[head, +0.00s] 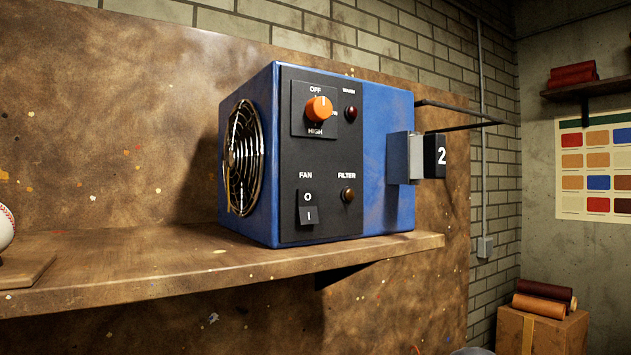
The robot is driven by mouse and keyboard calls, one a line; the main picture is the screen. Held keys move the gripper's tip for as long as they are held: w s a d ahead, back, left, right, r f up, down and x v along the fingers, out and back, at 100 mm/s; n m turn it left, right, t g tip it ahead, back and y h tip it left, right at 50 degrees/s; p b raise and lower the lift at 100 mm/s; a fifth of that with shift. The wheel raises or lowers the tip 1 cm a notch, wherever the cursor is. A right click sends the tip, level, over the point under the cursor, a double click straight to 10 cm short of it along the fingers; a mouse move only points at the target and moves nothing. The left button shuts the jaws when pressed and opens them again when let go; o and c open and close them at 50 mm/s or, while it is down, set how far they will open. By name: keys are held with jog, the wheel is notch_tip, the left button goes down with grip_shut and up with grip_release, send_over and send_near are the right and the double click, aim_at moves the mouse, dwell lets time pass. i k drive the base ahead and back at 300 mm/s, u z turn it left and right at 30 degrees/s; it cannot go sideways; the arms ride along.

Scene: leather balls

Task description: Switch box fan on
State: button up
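The blue box fan (388,120) stands upright on a brown shelf in the middle of the head view. Its round wire grille (243,158) faces left. The black front panel (322,160) carries a rocker switch (308,207) at lower left, under the word FAN. The switch has O on its upper half and I on its lower half; the lower half looks lighter and seems to stand out. An orange knob (319,108) sits above, between OFF and HIGH. My gripper is not in view.
The shelf (130,270) has free room left of the fan, up to a baseball (5,226) on a wooden base. A grey box with a "2" tag (435,157) juts from the fan's right side. Leather rolls lie on a carton (540,332) at lower right.

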aim_at(308, 214)
jog(key=z, duration=0.25)
jog(key=k, duration=0.9)
jog(key=u, duration=0.15)
